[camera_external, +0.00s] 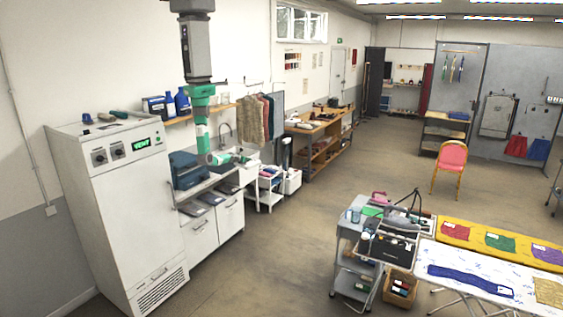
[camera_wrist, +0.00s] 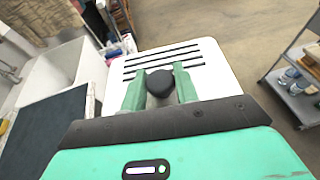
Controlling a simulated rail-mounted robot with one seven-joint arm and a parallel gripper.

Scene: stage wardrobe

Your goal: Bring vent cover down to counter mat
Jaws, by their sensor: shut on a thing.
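The vent cover (camera_wrist: 207,60) is a white slotted plate with a black knob, filling the upper middle of the wrist view. My gripper (camera_wrist: 160,88) has its two green fingers closed on the knob, one on each side. In the external view my arm hangs down over the counter beside the white cabinet. A pale shape shows at its lower end, too small to make out clearly. A dark mat (camera_wrist: 45,130) lies at the left in the wrist view, beside and apart from the cover. Part of it is hidden behind my gripper body.
The white cabinet (camera_external: 115,210) with a green display reading VENT stands left of the counter. A teal box (camera_external: 186,170) is on the counter, with a sink (camera_wrist: 65,75) beyond. Hanging clothes (camera_external: 256,118) are behind. The floor to the right is open up to a grey trolley (camera_external: 347,230).

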